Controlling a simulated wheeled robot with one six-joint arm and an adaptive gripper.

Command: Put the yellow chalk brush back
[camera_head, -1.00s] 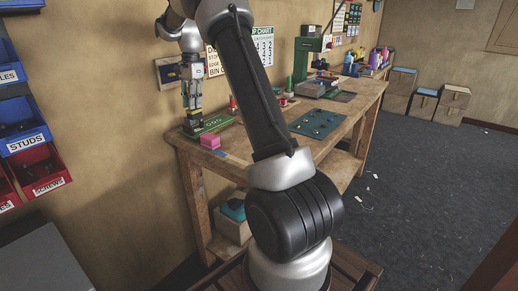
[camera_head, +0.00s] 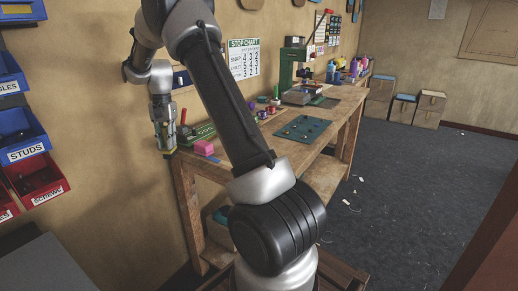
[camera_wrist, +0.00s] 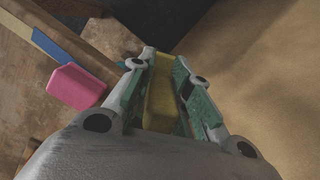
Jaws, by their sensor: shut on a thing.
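The yellow chalk brush (camera_wrist: 162,98) shows in the wrist view as a long yellow block between the two green-padded fingers. My gripper (camera_wrist: 158,75) is shut on it. In the head view my gripper (camera_head: 168,150) points down at the left end of the workbench (camera_head: 232,170), close to the wall. The brush is mostly hidden by the fingers there. A pink block (camera_head: 204,147) lies on the bench corner just right of my gripper; it also shows in the wrist view (camera_wrist: 76,88), left of the fingers.
Blue and red bins (camera_head: 35,180) hang on the left wall. The floor at right is mostly clear.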

